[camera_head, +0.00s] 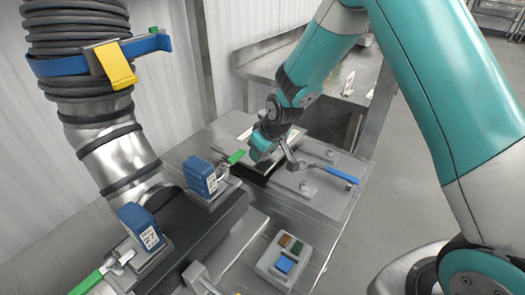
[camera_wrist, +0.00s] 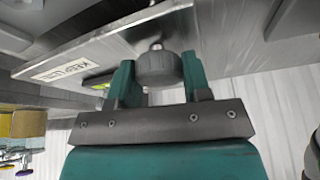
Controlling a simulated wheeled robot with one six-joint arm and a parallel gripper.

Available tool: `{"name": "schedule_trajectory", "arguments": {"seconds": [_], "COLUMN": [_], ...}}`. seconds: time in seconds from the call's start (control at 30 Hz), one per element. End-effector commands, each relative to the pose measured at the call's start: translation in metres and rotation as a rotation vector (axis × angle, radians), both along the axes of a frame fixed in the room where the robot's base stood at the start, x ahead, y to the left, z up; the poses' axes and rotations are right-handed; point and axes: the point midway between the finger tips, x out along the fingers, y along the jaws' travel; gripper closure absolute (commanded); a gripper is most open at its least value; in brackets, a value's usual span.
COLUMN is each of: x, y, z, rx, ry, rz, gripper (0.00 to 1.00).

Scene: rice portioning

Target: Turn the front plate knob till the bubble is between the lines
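A grey round knob (camera_wrist: 158,68) on a short stem hangs under the front edge of a metal plate (camera_wrist: 115,48) in the wrist view. The teal fingers of my gripper (camera_wrist: 159,80) stand on both sides of the knob, with no clear gap, so it looks shut on it. In the head view my gripper (camera_head: 262,152) is at a dark-edged part of the metal bench, and my wrist hides the knob. A small yellow-green piece (camera_wrist: 102,87) shows left of the fingers; I cannot tell if it is the level. No bubble or lines can be made out.
Blue boxes (camera_head: 200,177) stand on a dark block. A button box (camera_head: 284,262) is in front. A ribbed hose (camera_head: 80,50) rises at left.

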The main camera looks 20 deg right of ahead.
Motion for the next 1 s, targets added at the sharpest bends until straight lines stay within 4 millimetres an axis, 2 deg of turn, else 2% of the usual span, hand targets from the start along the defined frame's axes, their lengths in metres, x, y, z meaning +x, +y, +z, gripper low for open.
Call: {"name": "schedule_trajectory", "arguments": {"seconds": [0.03, 0.1, 0.47, 0.67, 1.0], "x": [0.000, 0.000, -0.001, -0.013, -0.043], "y": [0.000, 0.000, -0.001, -0.006, -0.020], "z": [0.001, 0.001, 0.006, 0.038, 0.118], "rx": [0.000, 0.000, 0.000, 0.000, 0.001], "ry": [-0.001, -0.001, -0.002, -0.006, -0.007], "rz": [0.000, 0.000, 0.001, 0.000, 0.000], "gripper": [0.45, 0.31, 0.31, 0.31, 0.31]}}
